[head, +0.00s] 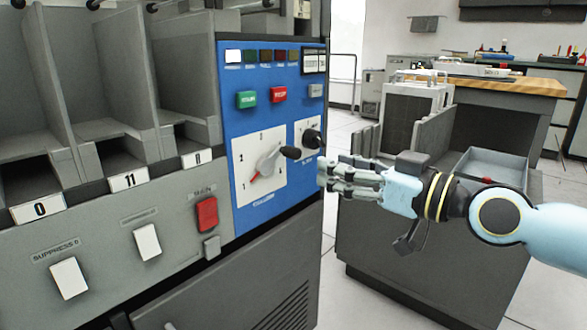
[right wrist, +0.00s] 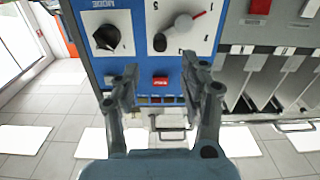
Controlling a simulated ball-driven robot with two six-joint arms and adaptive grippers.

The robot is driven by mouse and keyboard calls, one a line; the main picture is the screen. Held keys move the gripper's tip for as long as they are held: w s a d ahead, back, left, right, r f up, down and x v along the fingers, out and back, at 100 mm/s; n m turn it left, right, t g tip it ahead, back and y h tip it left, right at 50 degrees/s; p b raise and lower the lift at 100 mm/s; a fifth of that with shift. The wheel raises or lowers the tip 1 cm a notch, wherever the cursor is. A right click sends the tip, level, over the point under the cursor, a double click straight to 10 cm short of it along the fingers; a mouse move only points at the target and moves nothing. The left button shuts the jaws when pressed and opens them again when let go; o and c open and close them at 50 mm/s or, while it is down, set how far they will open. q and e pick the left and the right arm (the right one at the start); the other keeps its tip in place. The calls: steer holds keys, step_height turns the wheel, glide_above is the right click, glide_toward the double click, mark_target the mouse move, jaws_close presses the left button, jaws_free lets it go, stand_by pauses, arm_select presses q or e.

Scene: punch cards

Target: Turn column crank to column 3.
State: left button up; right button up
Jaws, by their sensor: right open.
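The column crank (head: 268,162) is a grey lever with a black knob on a white numbered dial plate (head: 276,190) on the blue panel. Its red pointer end is at the lower left, close to the 1; the black knob points up and right. In the right wrist view, upside down, the crank (right wrist: 178,27) lies beyond the fingers. My right gripper (head: 322,174) is open and empty, to the right of the crank and apart from it. The fingers (right wrist: 160,78) are spread on both sides of the view. My left gripper is not in view.
A black mode knob (head: 311,138) sits right of the crank, near my fingers. Green (head: 246,99) and red (head: 279,94) buttons are above. Card pockets and white switches are at left. A grey cabinet with an open tray (head: 495,168) stands behind my right arm.

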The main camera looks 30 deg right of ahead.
mark_target(299, 155)
steer(key=b+x, duration=0.1)
steer(key=x, duration=0.9)
steer(key=shift+b, duration=0.35)
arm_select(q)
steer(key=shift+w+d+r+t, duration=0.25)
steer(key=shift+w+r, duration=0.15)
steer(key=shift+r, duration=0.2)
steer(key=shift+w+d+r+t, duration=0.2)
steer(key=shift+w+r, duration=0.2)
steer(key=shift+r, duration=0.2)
arm_select(e)
jaws_close()
